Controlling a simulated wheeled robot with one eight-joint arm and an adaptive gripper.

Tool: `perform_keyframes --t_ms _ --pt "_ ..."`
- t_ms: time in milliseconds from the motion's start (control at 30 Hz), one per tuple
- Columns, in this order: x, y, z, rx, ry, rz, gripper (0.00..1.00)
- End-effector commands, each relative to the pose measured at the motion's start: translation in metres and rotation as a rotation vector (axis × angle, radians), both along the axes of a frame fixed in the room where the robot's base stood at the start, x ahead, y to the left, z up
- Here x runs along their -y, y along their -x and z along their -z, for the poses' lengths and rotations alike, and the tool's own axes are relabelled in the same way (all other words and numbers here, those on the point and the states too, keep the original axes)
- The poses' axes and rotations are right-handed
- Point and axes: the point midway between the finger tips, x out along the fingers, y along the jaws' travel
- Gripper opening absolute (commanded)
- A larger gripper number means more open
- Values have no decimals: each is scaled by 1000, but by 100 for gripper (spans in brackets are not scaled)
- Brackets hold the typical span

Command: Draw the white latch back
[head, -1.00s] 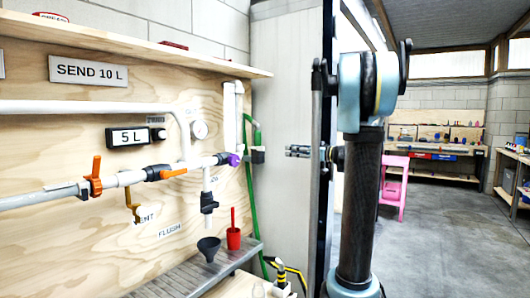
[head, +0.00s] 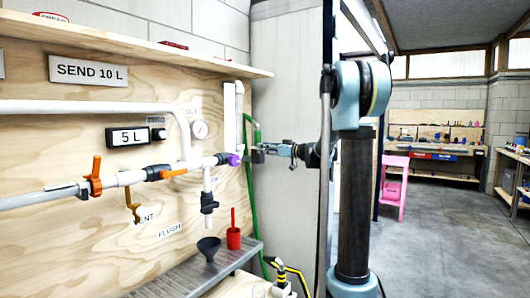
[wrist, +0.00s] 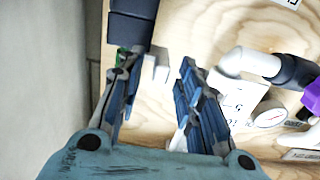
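My gripper (head: 264,150) is level in the head view, at the right edge of the plywood board, with its tips close to a dark block by the green hose. In the wrist view my gripper (wrist: 159,62) is open, its two blue-grey fingers apart. A small white tab (wrist: 157,70), which looks like the white latch, shows between the fingertips beside dark blocks (wrist: 130,28). Nothing is seen clamped. I cannot make out the latch in the head view, and contact with the left finger cannot be told.
A green hose (head: 252,195) hangs down the board's right edge. White pipes with an orange-handled valve (head: 95,176) and a purple fitting (head: 234,159) run across the board. A black funnel (head: 208,246) and red cup (head: 234,238) are at the shelf. Floor at right is open.

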Motion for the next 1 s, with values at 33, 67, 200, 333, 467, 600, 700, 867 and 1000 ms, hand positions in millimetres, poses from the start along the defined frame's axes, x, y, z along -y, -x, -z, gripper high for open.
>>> perform_keyframes --t_ms 33,67,200,333,467,600,700,867,1000 --pt "-3 -1 0 0 0 -1 33" --pt "-4 -2 0 0 0 -1 33" --pt "-5 -3 0 0 0 0 33" --pt "-5 -3 0 0 0 0 33" --pt "-5 -3 0 0 0 0 13" --pt "-5 -3 0 0 0 0 0" --pt "-5 -3 0 0 0 0 0" --pt "-10 5 0 0 0 -1 0" --pt "-17 16 0 0 0 -1 0"
